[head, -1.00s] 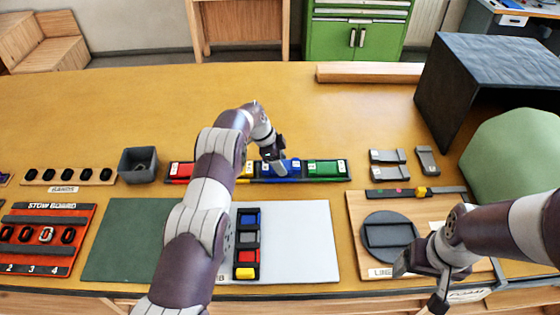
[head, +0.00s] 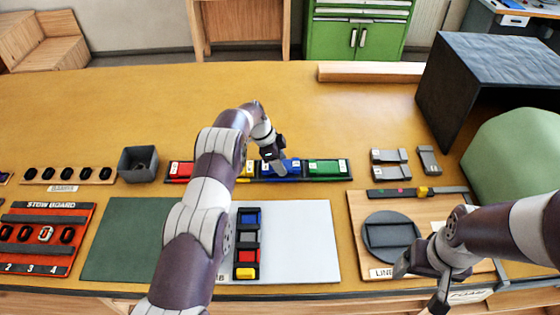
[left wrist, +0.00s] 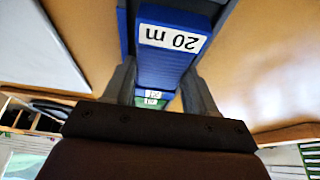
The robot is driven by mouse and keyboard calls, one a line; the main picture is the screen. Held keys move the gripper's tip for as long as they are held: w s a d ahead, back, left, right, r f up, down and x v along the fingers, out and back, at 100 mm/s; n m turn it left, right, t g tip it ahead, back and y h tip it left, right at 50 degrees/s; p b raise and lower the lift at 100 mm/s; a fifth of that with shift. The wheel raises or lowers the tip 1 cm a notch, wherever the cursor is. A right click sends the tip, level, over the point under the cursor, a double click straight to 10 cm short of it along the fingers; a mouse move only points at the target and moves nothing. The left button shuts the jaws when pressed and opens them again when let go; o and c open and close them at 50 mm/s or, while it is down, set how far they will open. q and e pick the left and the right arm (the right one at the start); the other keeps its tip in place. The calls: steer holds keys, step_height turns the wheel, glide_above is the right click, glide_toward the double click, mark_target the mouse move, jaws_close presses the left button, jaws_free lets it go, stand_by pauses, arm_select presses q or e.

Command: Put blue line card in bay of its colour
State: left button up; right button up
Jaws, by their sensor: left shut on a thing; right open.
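My left gripper (head: 277,164) is shut on the blue line card (left wrist: 170,52). The card shows between its fingers in the left wrist view, with a white "20 m" label. In the head view the gripper points down at the blue bay (head: 290,174) of the long black rack (head: 349,172), between the yellow and green sections. The gripper partly covers this spot, and I cannot tell how deep the card sits. My right gripper (head: 422,285) is open and empty at the front right, near the wooden board with the round grey plate.
A grey bin (head: 138,165) stands left of the long rack. Grey blocks (head: 389,157) lie to its right.

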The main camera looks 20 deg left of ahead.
arm_select(q)
steer(key=shift+f, duration=0.2)
steer(key=o, duration=1.2)
steer(key=shift+r, duration=0.15)
steer(key=shift+a+r, duration=0.2)
steer(key=shift+r, duration=0.1)
steer(key=b+v, duration=0.3)
steer(key=v, duration=0.8)
steer(key=shift+s+a+r, duration=0.1)
steer(key=shift+s+r, duration=0.05)
steer(key=shift+r, duration=0.25)
